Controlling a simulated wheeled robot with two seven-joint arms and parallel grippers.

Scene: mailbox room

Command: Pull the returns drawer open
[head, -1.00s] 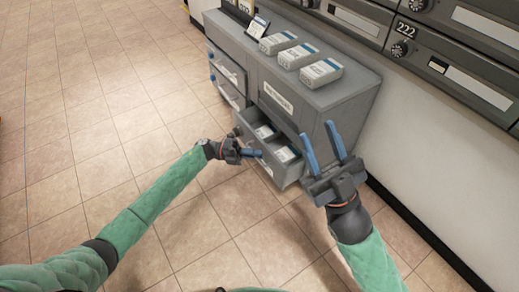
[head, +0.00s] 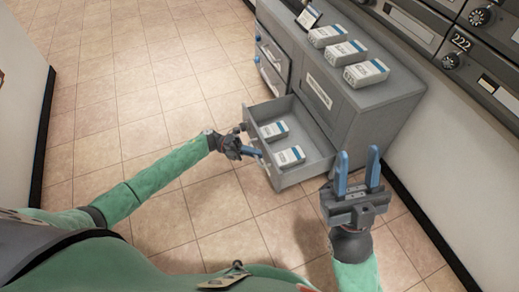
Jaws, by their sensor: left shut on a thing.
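The returns drawer (head: 312,148) is pulled well out of the low front of the grey cabinet (head: 385,112). Two white boxes with blue bands lie inside it, a farther box (head: 274,131) and a nearer box (head: 289,157). My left gripper (head: 258,155) is at the drawer's front face, shut on its handle; the handle itself is mostly hidden by the fingers. My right gripper (head: 357,172) is open and empty, fingers pointing up, to the right of the drawer and apart from it.
Several white boxes (head: 346,53) and a small dark-framed display (head: 309,17) stand on the cabinet top. Other drawers (head: 272,53) with blue knobs are shut at the left. Wall mailboxes (head: 487,60) are at upper right. Tiled floor (head: 150,90) is clear at the left.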

